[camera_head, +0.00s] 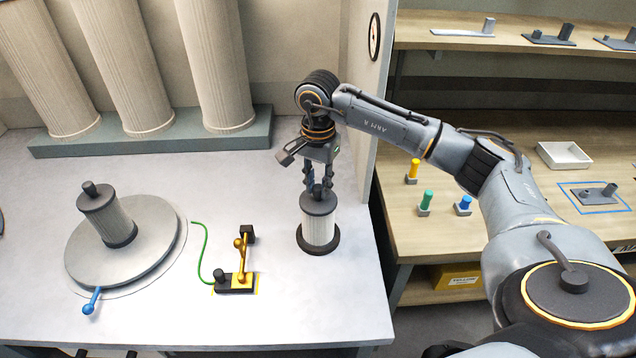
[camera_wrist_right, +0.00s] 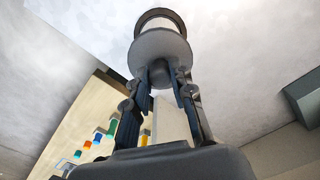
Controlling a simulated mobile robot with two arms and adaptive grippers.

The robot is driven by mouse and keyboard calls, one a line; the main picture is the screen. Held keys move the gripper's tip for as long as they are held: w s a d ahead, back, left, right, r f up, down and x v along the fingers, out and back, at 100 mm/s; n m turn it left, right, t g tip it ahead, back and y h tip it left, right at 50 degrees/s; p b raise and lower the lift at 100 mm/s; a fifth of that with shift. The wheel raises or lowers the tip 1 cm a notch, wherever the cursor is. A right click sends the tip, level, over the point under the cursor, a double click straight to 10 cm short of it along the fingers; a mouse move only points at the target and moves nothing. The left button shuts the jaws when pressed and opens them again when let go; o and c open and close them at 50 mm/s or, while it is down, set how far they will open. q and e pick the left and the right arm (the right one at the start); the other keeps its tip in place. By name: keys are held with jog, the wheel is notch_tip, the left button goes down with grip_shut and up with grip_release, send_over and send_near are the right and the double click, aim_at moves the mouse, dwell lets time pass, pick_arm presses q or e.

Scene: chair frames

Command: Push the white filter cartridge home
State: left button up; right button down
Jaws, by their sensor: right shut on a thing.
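A white filter cartridge (camera_head: 319,230) with a grey cap and a dark knob stands upright in a dark round base on the bench. My right gripper (camera_head: 317,181) is directly above it, pointing down, with its fingers at the knob. In the right wrist view the cartridge (camera_wrist_right: 160,22) shows with its knob (camera_wrist_right: 160,73) between the fingertips of my right gripper (camera_wrist_right: 162,84), which is shut on it. I cannot tell how deep the cartridge sits in its base. A second similar cartridge (camera_head: 111,219) stands on a grey round plate (camera_head: 150,258). My left gripper is not in view.
A yellow-and-black lever fixture (camera_head: 242,268) with a green hose (camera_head: 204,255) is left of the cartridge. Tall pale columns (camera_head: 217,65) stand behind on a grey plinth (camera_head: 160,143). A wall panel (camera_head: 369,80) rises close by on the right. The front bench is mostly clear.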

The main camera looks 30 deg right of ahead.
jog(key=c, duration=1.1)
grip_release()
jog(key=shift+o, duration=0.2)
notch_tip(320, 180, up, 12)
jog(key=shift+f, duration=0.1)
